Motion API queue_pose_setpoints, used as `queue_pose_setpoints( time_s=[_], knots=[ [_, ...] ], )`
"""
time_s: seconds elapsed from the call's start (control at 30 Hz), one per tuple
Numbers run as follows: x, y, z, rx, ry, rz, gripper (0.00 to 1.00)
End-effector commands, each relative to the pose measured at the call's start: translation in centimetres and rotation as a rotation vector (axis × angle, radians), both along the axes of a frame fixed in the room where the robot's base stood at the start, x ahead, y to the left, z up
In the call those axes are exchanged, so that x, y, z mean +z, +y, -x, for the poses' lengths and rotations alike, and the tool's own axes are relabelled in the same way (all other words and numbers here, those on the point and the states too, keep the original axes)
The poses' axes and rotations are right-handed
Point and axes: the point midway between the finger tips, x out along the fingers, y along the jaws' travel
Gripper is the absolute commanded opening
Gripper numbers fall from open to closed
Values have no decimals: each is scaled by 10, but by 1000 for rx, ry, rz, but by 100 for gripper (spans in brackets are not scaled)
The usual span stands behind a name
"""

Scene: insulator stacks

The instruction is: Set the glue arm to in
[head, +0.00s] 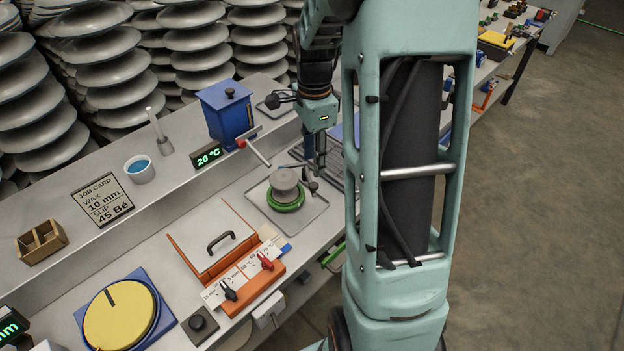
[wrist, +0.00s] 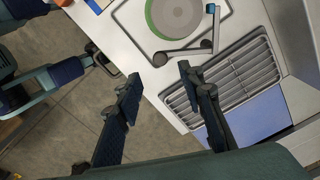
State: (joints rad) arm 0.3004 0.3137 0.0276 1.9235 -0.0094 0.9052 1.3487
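A thin grey jointed arm (wrist: 185,50) lies over the tray edge beside a round grey piece (wrist: 175,15) in the wrist view. In the head view my gripper (head: 315,165) points down above the tray's right side, partly hiding the arm.
The tray (head: 258,191) stands on the grey bench. A slotted grate (wrist: 240,75) lies beside it. A blue box (head: 225,112) and a red-ended bar (head: 257,152) stand behind. An orange-based lidded unit (head: 213,240) with levers is at the left. Floor is open at the right.

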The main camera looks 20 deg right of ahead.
Motion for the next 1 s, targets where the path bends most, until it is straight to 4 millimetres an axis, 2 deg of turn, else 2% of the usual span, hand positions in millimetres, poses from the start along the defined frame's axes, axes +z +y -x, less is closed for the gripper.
queue_pose_setpoints(
  time_s=[0.03,0.2,0.4,0.53,0.8,1.0],
  knots=[
    [-12,0,1,-1,6,-1,36],
    [-45,0,1,0,5,0,36],
    [-70,0,0,2,2,0,36],
    [-77,0,0,1,0,1,36],
    [-78,0,0,2,0,1,36],
    [-78,0,0,2,0,1,15]
  ],
)
